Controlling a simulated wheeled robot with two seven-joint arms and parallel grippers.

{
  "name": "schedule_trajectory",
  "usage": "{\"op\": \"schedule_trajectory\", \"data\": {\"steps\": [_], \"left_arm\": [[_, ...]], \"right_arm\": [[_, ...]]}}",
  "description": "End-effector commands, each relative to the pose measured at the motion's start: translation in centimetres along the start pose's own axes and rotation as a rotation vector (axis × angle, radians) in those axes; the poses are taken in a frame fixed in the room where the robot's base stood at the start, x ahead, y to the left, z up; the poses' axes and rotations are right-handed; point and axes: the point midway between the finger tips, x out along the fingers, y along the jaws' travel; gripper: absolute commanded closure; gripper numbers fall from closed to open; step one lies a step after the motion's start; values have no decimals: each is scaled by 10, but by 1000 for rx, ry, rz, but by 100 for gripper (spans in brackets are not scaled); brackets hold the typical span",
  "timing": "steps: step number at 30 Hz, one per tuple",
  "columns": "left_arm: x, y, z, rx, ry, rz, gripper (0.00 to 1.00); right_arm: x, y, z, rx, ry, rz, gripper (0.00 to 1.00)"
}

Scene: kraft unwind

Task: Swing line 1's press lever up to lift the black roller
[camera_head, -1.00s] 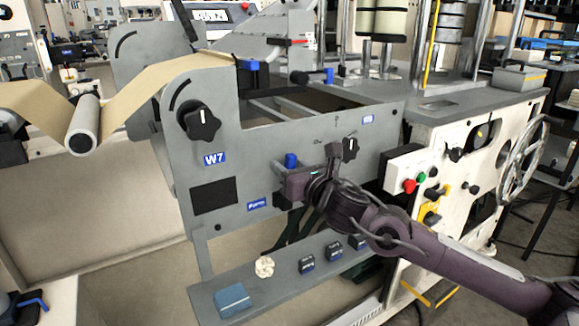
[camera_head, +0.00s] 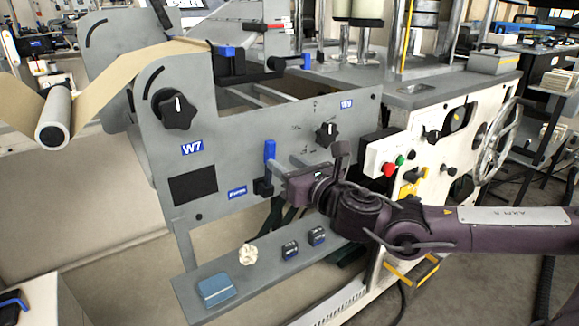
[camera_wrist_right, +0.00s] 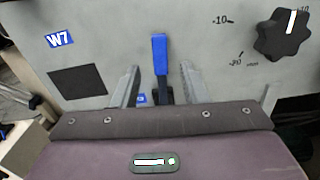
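A blue-handled lever (camera_head: 269,151) stands upright on the grey side panel (camera_head: 230,140), on a black base beside the "Form" label. It also stands upright in the right wrist view (camera_wrist_right: 160,54). My right gripper (camera_head: 284,180) is just right of the lever in the head view. In the wrist view its open fingers (camera_wrist_right: 158,88) show on either side of the lever's lower part, with gaps. A dark roller-like bar (camera_head: 262,78) with blue-handled parts lies at the panel's top; I cannot tell whether it is the black roller. My left gripper is not in view.
A black star knob (camera_head: 326,135) sits right of the lever, another (camera_head: 178,109) at upper left. Red and green buttons (camera_head: 393,166) are behind my right arm. A lower ledge holds a blue box (camera_head: 216,290) and small items.

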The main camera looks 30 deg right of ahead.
Motion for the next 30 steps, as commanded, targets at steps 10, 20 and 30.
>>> {"op": "schedule_trajectory", "data": {"steps": [10,20,30], "left_arm": [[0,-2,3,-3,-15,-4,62],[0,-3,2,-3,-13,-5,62],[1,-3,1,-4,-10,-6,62]], "right_arm": [[-7,1,-1,3,4,3,60],[-7,1,-1,3,3,4,60],[-11,1,-53,257,89,-47,60]]}}
